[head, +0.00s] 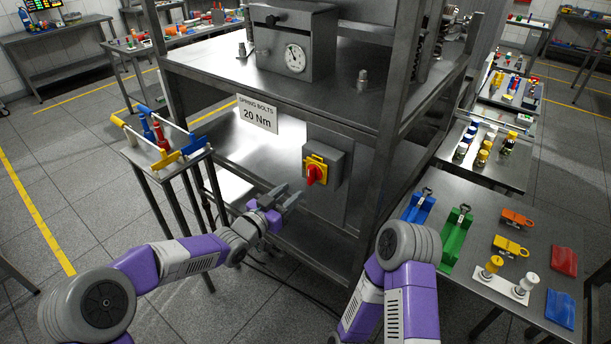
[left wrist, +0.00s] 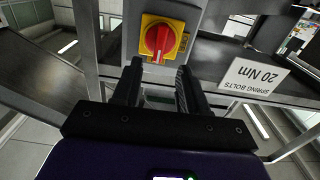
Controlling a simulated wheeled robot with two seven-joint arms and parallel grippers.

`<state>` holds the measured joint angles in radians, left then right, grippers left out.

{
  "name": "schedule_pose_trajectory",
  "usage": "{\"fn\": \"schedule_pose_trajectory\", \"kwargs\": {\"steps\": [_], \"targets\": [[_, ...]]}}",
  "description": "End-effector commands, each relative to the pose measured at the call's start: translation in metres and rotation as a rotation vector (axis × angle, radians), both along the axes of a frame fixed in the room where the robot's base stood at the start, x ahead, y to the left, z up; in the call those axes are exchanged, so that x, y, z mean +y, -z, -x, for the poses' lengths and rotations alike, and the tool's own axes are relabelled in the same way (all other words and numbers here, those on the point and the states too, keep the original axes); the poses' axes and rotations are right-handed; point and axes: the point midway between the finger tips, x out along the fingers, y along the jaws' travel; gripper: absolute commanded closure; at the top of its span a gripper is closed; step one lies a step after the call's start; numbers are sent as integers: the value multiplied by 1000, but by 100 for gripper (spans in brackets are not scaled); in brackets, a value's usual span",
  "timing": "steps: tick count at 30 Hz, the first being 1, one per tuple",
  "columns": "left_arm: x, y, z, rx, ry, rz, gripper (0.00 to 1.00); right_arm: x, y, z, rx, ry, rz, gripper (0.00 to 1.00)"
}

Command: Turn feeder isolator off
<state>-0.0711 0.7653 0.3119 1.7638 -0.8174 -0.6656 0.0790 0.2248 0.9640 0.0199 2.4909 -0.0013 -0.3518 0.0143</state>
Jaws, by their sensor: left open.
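The feeder isolator is a grey box (head: 334,153) on the front of the steel bench frame, with a red rotary knob (head: 316,174) on a yellow plate (head: 324,162). In the left wrist view the red knob (left wrist: 158,40) sits on its yellow plate (left wrist: 176,24) just beyond and between my fingertips. My left gripper (head: 290,195) is open and empty, to the left of and a little below the knob, apart from it. It also shows in the left wrist view (left wrist: 157,75). My right arm comes in at the lower right; its gripper is not visible.
A sign reading "SPRING BOLTS 20 Nm" (head: 257,114) hangs on the bench edge left of the isolator. A small table with tools (head: 168,165) stands left. A table with coloured parts (head: 475,215) stands right. A steel post (head: 392,130) rises right of the isolator.

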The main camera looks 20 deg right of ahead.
Motion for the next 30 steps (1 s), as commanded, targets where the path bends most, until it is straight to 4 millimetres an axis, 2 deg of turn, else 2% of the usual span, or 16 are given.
{"fn": "schedule_pose_trajectory", "kwargs": {"steps": [2, 15, 21, 30], "targets": [[-6, -6, -3, -15, 6, 3, 57, 0, 0, 0, 0, 0, 0, 57], [-51, -4, -38, -13, 6, 2, 57, 0, -1, 0, 0, 0, 0, 57], [-59, -3, -45, -11, 4, 1, 57, 0, -1, 0, 0, 0, 0, 57], [-60, -3, -46, -10, 4, 1, 59, 0, -1, 0, 0, 0, 0, 57]]}}
